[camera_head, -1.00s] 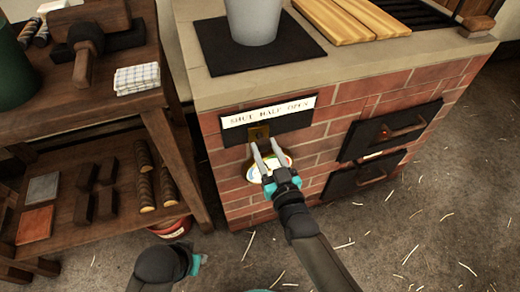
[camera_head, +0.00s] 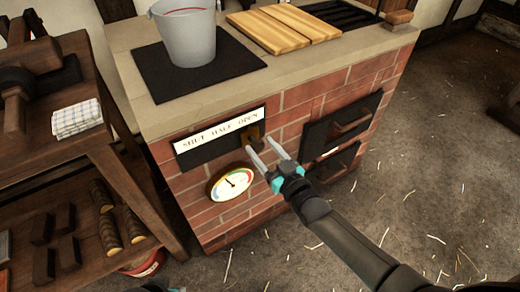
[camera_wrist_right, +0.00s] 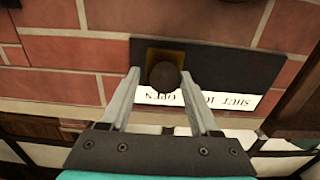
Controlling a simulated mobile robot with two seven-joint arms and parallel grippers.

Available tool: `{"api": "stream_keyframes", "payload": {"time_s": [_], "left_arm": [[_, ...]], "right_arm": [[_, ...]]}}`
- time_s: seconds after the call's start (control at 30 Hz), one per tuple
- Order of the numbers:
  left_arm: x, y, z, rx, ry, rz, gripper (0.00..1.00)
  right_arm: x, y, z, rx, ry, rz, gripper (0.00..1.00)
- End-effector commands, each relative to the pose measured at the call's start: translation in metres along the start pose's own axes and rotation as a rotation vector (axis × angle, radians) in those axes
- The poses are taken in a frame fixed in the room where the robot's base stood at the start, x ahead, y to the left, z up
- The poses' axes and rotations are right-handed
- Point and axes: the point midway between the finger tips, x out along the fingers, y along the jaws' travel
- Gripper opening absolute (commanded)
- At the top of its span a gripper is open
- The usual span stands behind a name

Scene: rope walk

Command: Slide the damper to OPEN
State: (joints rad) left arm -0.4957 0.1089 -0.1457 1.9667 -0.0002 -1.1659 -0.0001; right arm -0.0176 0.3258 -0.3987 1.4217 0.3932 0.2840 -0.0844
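The damper is a small brass plate (camera_head: 254,134) with a dark round knob (camera_wrist_right: 164,76), set in a black slot plate (camera_head: 205,154) on the brick stove front. A white label strip (camera_head: 212,136) above reads SHUT, HALF, OPEN. The brass plate sits at the right end of the slot, under OPEN. The wrist view, upside down, shows it at the slot's OPEN end. My right gripper (camera_head: 258,142) is at the knob, its fingers apart on either side (camera_wrist_right: 160,75) with visible gaps; it is open. My left gripper's fingers are out of view.
A round gauge (camera_head: 232,183) is just below the slot. Black oven doors (camera_head: 345,125) with handles are to the right. A grey bucket (camera_head: 187,38) and wooden boards (camera_head: 283,28) stand on the stove top. A wooden shelf unit (camera_head: 105,155) stands close on the left.

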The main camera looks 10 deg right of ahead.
Motion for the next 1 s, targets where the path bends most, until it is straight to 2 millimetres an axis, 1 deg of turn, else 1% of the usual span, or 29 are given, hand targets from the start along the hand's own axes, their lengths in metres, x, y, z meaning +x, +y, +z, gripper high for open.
{"api": "stream_keyframes", "payload": {"time_s": [0.03, 0.13, 0.17, 0.43, 0.57, 0.63, 0.73, 1.0], "left_arm": [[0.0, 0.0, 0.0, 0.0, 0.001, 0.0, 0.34], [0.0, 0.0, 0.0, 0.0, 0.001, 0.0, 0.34], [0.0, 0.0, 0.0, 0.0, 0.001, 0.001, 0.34], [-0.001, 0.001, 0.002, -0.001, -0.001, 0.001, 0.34], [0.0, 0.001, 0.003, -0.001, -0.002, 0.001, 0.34], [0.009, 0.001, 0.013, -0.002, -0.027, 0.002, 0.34], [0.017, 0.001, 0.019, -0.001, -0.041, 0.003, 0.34], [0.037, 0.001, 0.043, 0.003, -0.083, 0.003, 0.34]], "right_arm": [[0.0, 0.002, 0.001, -0.001, -0.003, 0.002, 0.64], [0.0, 0.001, 0.001, -0.001, -0.003, 0.001, 0.75], [0.0, 0.0, 0.001, -0.001, -0.002, 0.0, 0.76], [-0.001, -0.002, 0.0, -0.001, -0.001, -0.002, 0.76], [-0.009, -0.002, 0.0, -0.001, -0.001, -0.003, 0.76], [-0.016, -0.002, 0.0, -0.001, -0.003, -0.003, 0.76], [-0.03, -0.002, -0.001, -0.003, -0.004, -0.003, 0.76], [-0.075, -0.001, -0.001, 0.0, -0.005, -0.002, 0.76]]}}
